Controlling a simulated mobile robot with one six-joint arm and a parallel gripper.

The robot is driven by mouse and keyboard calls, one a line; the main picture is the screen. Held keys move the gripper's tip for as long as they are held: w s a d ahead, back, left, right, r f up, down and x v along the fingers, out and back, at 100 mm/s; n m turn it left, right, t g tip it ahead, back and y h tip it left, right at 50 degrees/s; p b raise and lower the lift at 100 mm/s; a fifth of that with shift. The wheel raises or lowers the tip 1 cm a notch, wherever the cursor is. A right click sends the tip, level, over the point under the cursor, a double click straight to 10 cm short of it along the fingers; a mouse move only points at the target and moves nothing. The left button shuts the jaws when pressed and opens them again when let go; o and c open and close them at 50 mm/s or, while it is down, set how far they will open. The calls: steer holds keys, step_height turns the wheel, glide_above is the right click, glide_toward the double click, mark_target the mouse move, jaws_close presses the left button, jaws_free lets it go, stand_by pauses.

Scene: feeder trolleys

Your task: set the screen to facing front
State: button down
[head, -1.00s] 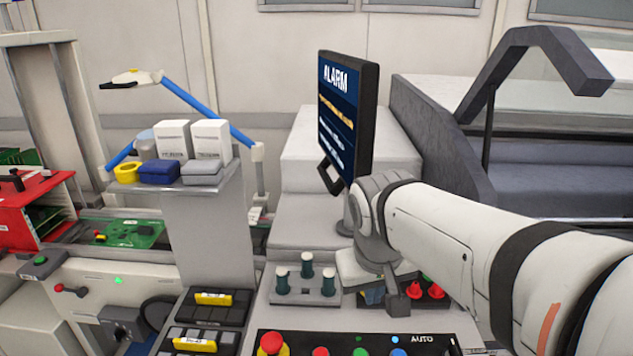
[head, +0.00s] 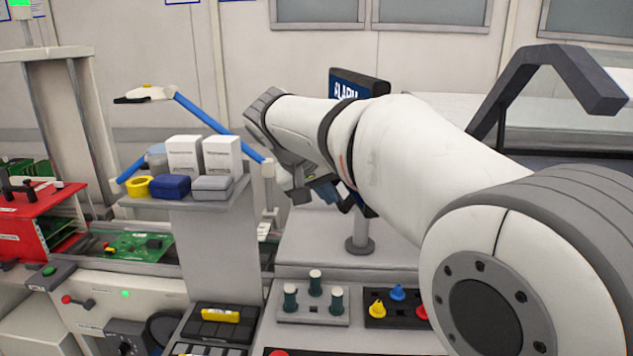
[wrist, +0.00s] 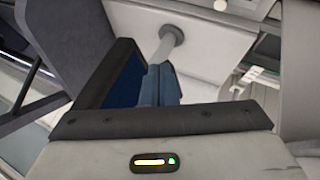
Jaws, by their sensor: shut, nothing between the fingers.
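The screen (head: 347,88) is a dark-framed panel on a grey stand (head: 360,244). Only its top, with part of the word ALARM, shows above my arm in the head view; its lit side is turned toward the left and front. In the wrist view the screen (wrist: 122,75) is seen edge-on and close, with the stand's pole and base (wrist: 172,35) beyond. My gripper (head: 325,192) is at the screen's lower left in the head view. Its shut, empty fingers (wrist: 160,88) are beside the screen in the wrist view; I cannot tell whether they touch it.
A shelf (head: 190,198) with white boxes, a blue case and yellow tape stands to the left. Green pegs (head: 314,292) and a tray of coloured knobs (head: 392,312) are in front of the stand. A dark angular frame (head: 545,80) rises at right.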

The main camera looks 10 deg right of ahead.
mark_target(362, 214)
steer(key=shift+w+d+f+p, duration=0.3)
steer(key=shift+d+f, duration=0.25)
steer(key=shift+d, duration=0.45)
steer(key=shift+w+d+f+p, duration=0.15)
steer(key=shift+w+d+f, duration=0.3)
steer(key=shift+d, duration=0.5)
steer(key=shift+w+d+f+p, duration=0.25)
steer(key=shift+d+f, duration=0.4)
steer(key=shift+d, duration=0.35)
